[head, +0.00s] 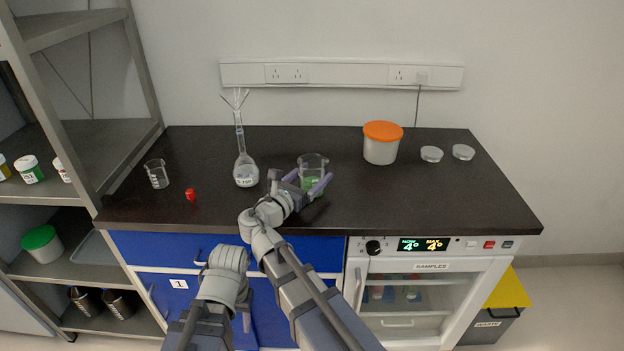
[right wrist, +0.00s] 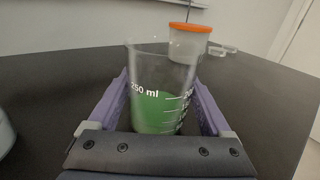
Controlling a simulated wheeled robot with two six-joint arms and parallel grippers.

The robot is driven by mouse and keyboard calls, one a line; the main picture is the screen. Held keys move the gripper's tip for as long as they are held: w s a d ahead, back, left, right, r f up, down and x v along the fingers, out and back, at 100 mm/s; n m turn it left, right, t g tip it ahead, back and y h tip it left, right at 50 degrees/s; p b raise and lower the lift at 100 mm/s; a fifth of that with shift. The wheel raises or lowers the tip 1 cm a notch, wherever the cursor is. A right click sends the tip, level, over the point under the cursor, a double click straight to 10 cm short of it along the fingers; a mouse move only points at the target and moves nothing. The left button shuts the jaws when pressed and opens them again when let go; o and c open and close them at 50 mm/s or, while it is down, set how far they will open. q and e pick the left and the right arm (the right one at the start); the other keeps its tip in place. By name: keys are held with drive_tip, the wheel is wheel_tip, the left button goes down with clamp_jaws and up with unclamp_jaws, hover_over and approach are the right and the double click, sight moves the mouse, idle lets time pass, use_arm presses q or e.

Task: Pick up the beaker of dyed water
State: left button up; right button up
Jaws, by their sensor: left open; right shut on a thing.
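The beaker of dyed water (head: 313,166) is clear glass with green liquid in its lower part. It is upright at the middle of the dark counter. My right gripper (head: 299,184) is shut on it, one purple finger along each side. In the right wrist view the beaker (right wrist: 160,90) sits between the two fingers (right wrist: 162,115), its 250 ml mark facing the camera. I cannot tell if its base touches the counter. My left gripper (head: 240,318) is open, low in front of the blue cabinet, partly hidden by its own arm.
On the counter (head: 420,200) stand a flask (head: 245,172) left of the beaker, an empty-looking beaker (head: 157,174), a small red item (head: 190,194), an orange-lidded tub (head: 382,143) and two flat dishes (head: 432,154). Shelves (head: 95,150) stand at left. The counter's right front is clear.

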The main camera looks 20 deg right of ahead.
drive_tip(key=shift+c, duration=0.8)
drive_tip(key=shift+r+p, duration=0.25)
drive_tip(key=shift+p, duration=0.05)
wheel_tip(320, 180, up, 10)
drive_tip(key=p, duration=0.9)
drive_tip(key=shift+f, duration=0.25)
